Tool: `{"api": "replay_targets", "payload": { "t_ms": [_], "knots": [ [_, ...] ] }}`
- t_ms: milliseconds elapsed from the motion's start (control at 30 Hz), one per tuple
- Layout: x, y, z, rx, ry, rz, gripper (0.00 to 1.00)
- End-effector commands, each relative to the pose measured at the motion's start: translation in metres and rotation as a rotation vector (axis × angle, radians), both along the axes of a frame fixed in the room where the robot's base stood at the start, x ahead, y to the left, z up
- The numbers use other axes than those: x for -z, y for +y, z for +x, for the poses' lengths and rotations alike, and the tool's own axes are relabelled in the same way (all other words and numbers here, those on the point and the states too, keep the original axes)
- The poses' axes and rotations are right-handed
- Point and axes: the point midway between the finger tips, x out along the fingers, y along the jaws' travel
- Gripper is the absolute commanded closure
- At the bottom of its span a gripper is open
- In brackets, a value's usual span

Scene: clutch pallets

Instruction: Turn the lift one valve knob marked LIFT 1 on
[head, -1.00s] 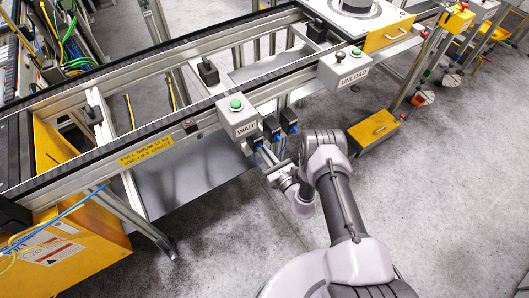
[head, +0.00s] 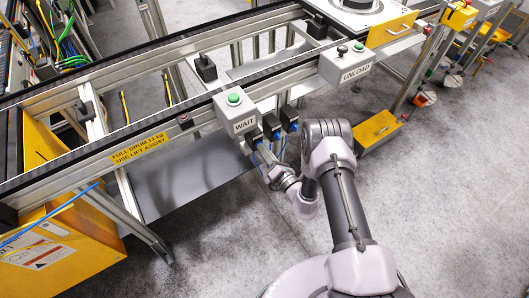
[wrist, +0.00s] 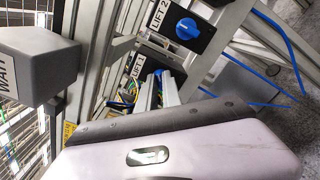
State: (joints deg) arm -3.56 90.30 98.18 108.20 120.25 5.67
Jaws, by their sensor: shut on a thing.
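The LIFT 1 valve box (wrist: 152,62) is dark, with a white label, in the wrist view; its front is partly hidden by my gripper. In the head view it is the dark box (head: 270,126) beside the grey WAIT box. My gripper (wrist: 160,92) is at the front of this box, its fingers shut on the blue LIFT 1 knob (wrist: 150,90), of which only a little blue shows. The knob's angle cannot be told. In the head view my gripper (head: 267,158) reaches just below the box.
The LIFT 2 valve box with its blue knob (wrist: 187,29) is close beside LIFT 1. The grey WAIT box (head: 236,112) with a green button is on the other side. Blue hoses (wrist: 275,30) hang nearby. A yellow step box (head: 378,130) stands on the floor to the right.

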Motion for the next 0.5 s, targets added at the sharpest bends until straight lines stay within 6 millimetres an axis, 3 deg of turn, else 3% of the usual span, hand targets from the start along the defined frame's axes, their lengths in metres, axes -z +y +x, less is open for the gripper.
{"api": "replay_targets", "payload": {
  "t_ms": [500],
  "knots": [
    [0.0035, -0.0003, -0.0007, 0.000, 0.257, 0.375, 1.00]
  ]
}}
